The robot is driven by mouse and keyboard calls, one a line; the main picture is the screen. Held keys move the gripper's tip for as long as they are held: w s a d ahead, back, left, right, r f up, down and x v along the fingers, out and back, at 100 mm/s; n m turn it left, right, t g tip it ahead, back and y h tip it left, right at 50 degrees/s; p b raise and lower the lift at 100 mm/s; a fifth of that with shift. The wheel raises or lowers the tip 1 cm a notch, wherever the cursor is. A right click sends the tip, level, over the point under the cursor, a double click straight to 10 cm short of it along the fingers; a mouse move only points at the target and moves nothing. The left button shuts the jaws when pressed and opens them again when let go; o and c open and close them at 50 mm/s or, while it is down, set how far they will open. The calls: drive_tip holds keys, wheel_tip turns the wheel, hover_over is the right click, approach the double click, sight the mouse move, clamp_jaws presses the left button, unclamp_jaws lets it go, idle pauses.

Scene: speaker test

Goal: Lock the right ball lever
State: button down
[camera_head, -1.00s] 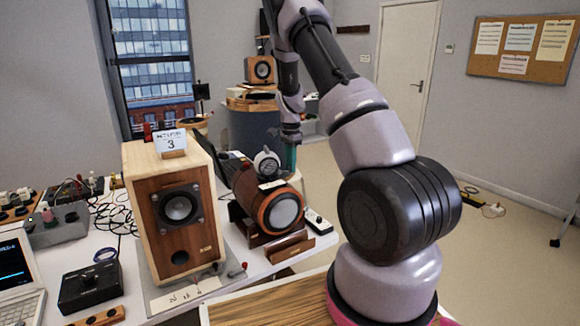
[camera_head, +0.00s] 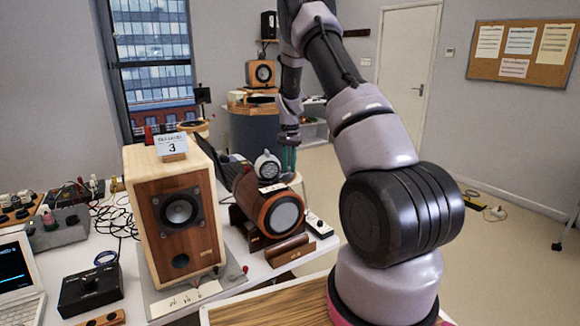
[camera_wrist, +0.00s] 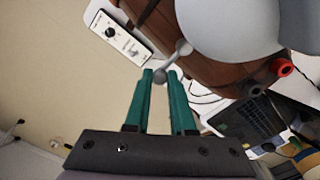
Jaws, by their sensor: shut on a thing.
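The ball lever (camera_wrist: 183,47) is a small grey rod with a round knob at each end, beside a large pale grey rounded body (camera_wrist: 235,25) in the wrist view. My gripper (camera_wrist: 161,76) has teal fingers, and its tips are closed around the lever's lower knob. In the head view, my gripper (camera_head: 289,158) is just right of a small white ball-shaped unit (camera_head: 267,166) on top of a round wooden speaker (camera_head: 270,208). The lever itself cannot be made out in the head view.
A box speaker (camera_head: 181,210) with a number 3 card stands left of the round speaker. A white remote-like panel (camera_head: 319,225) lies to its right. In the wrist view, red and black terminals (camera_wrist: 283,67) and cables are at the right. Open floor lies right of the table.

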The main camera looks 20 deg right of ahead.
idle(0.4)
drive_tip(key=c, duration=0.8)
unclamp_jaws()
drive_tip(key=shift+o, duration=0.2)
wheel_tip(320, 180, up, 11)
